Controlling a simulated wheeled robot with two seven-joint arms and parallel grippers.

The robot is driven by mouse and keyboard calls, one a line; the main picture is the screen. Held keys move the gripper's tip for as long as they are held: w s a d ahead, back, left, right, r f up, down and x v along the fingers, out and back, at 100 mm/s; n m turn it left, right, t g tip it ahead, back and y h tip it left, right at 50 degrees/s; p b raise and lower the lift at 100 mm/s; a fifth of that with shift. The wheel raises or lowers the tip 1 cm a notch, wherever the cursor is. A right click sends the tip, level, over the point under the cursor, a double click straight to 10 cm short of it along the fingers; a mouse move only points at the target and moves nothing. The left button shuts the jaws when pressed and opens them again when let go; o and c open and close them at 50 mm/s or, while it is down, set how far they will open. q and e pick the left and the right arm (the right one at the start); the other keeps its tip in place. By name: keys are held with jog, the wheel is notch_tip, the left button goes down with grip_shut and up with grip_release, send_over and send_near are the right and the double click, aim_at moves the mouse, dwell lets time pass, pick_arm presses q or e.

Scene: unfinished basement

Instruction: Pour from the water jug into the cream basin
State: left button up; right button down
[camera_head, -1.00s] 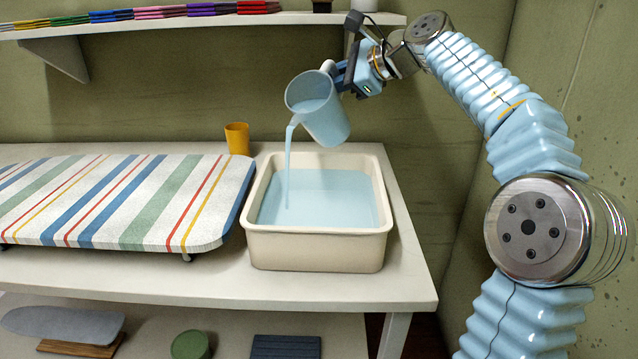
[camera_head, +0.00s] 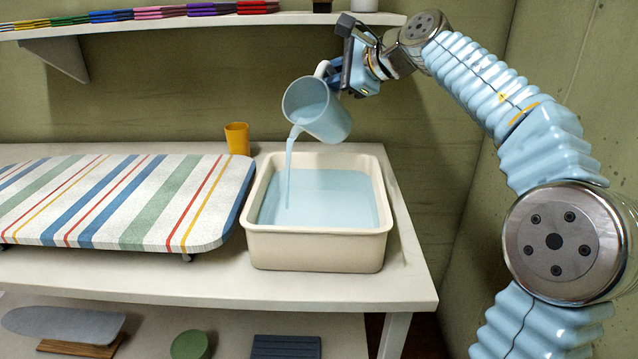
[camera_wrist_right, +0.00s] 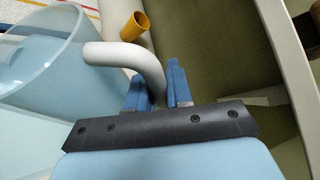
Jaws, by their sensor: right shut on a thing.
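The water jug (camera_head: 326,122) is a translucent light blue vessel, tilted with its mouth toward the left, above the cream basin (camera_head: 317,250). A stream of water (camera_head: 289,165) runs from its lip down into the basin. The basin holds a broad pool of pale blue water (camera_head: 335,197). My right gripper (camera_head: 338,76) is shut on the jug's handle, behind and above the basin. In the right wrist view, the blue fingers (camera_wrist_right: 159,85) sit at the curved grey handle (camera_wrist_right: 122,56). My left gripper is not in view.
A striped ironing board (camera_head: 130,200) lies on the table left of the basin. An orange cup (camera_head: 237,138) stands behind, between them. A wall shelf (camera_head: 200,22) with folded cloths runs above. The table's front edge (camera_head: 220,293) is clear.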

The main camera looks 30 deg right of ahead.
aim_at(308, 78)
jog(key=shift+s+a+r+n+t+h, duration=0.3)
jog(key=shift+s+a+n+h, duration=0.1)
jog(key=shift+a+n, duration=0.3)
dwell(0.3)
jog(key=shift+s+a+f+n+t+h, duration=0.2)
jog(key=shift+s+a+n+t, duration=0.15)
jog(key=shift+a+n, duration=0.25)
jog(key=shift+s+a+f+n+t+h, duration=0.15)
jog(key=shift+s+a+n+t+h, duration=0.1)
jog(key=shift+s+a+n, duration=0.25)
dwell(0.6)
jog(key=shift+a+r, duration=0.15)
jog(key=shift+a, duration=0.15)
jog(key=shift+s+a+r+n, duration=0.1)
jog(key=shift+a+r+n, duration=0.1)
jog(key=shift+r+n, duration=0.1)
jog(key=shift+s+a+r+n+t+h, duration=0.15)
jog(key=shift+s+a+r+n+t, duration=0.15)
jog(key=shift+a, duration=0.15)
jog(key=shift+s+a+r+n+t+h, duration=0.1)
jog(key=shift+s+a+r+n+t, duration=0.15)
jog(key=shift+a, duration=0.2)
jog(key=shift+s+a+r+n, duration=0.1)
jog(key=shift+s+a+n, duration=0.1)
jog(key=shift+a+n, duration=0.2)
jog(key=shift+s+a+r+t, duration=0.15)
jog(key=shift+a+t, duration=0.1)
jog(key=shift+a, duration=0.1)
dwell(1.1)
